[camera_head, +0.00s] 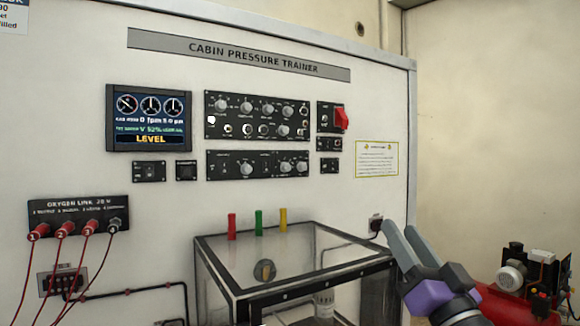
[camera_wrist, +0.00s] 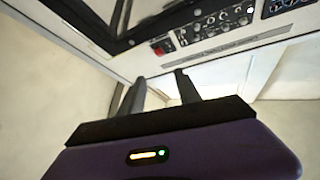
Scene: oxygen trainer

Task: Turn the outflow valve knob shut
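A white Cabin Pressure Trainer panel carries two black control panels, an upper one (camera_head: 257,114) and a lower one (camera_head: 257,164), with several round knobs. Their small labels are not legible, so I cannot tell whether one is the outflow valve knob. A dark round knob-like disc (camera_head: 264,271) shows at the clear box (camera_head: 290,293) below; I cannot tell if it is the outflow valve knob. My gripper (camera_head: 400,228) is at the lower right of the head view, in front of the box's right side. In the wrist view its two fingers (camera_wrist: 160,82) are apart with nothing between them.
A red switch (camera_head: 341,119) is at the upper right panel. Red, green and yellow posts (camera_head: 259,222) stand behind the box top. The oxygen link panel (camera_head: 78,213) with red cables is at left. A red compressor (camera_head: 515,295) sits at lower right.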

